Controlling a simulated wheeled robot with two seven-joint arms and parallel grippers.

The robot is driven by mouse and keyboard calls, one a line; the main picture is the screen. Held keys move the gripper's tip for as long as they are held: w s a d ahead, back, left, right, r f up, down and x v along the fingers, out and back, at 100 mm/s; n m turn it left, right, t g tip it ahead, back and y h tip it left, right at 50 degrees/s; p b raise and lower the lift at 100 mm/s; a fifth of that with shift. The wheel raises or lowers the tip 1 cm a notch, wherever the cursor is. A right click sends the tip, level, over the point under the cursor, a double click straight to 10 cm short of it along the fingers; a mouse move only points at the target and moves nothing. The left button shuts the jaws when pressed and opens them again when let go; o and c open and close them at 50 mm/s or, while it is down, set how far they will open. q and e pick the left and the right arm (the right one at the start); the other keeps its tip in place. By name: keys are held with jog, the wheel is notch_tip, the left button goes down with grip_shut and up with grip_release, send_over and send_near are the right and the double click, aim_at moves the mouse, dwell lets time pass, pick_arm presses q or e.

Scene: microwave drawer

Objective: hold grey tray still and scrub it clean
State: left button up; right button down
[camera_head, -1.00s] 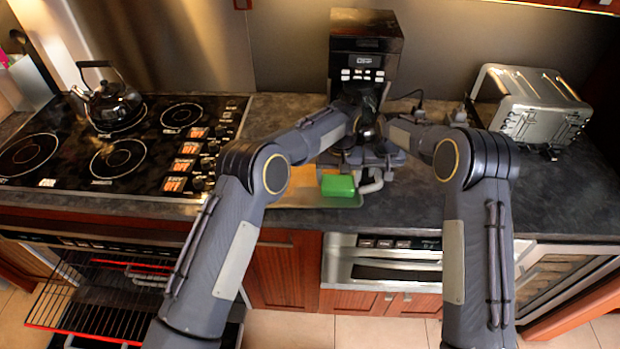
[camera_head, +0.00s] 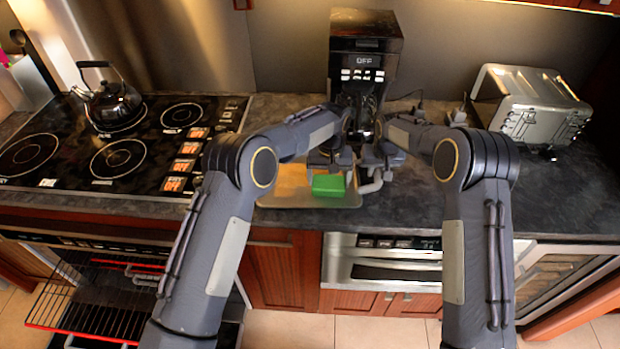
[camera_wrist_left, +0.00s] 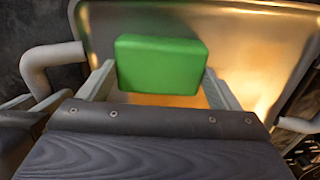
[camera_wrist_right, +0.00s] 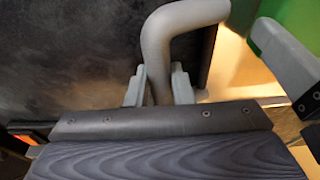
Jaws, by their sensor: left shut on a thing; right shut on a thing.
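The grey tray (camera_head: 300,201) lies on the dark counter below the coffee maker, with a warm yellowish sheen on its surface. A green sponge block (camera_head: 329,185) is over the tray. My left gripper (camera_head: 332,166) is shut on the sponge; in the left wrist view the green block (camera_wrist_left: 163,65) sits between its two fingers, above the tray (camera_wrist_left: 250,45). Whether the sponge touches the tray is hard to tell. My right gripper (camera_wrist_right: 160,88) is shut on the tray's curved grey handle (camera_wrist_right: 160,45) at the tray's right side.
A coffee maker (camera_head: 364,50) stands behind the tray. A black stove (camera_head: 120,150) with a kettle (camera_head: 110,103) is to the left, and a metal toaster (camera_head: 533,105) to the right. The counter (camera_head: 420,205) right of the tray is clear.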

pick_arm(q)
jog(key=shift+s+a+f, duration=0.1)
jog(key=shift+a+f, duration=0.05)
jog(key=shift+a, duration=1)
jog(key=shift+d, duration=2.45)
jog(key=shift+a, duration=2.7)
jog(key=shift+s+a, duration=0.15)
jog(key=shift+a, duration=2.55)
jog(key=shift+s+a, duration=0.1)
jog(key=shift+a, duration=2.55)
jog(key=shift+w+d, duration=0.15)
jog(key=shift+d, duration=2.3)
jog(key=shift+a, duration=2.45)
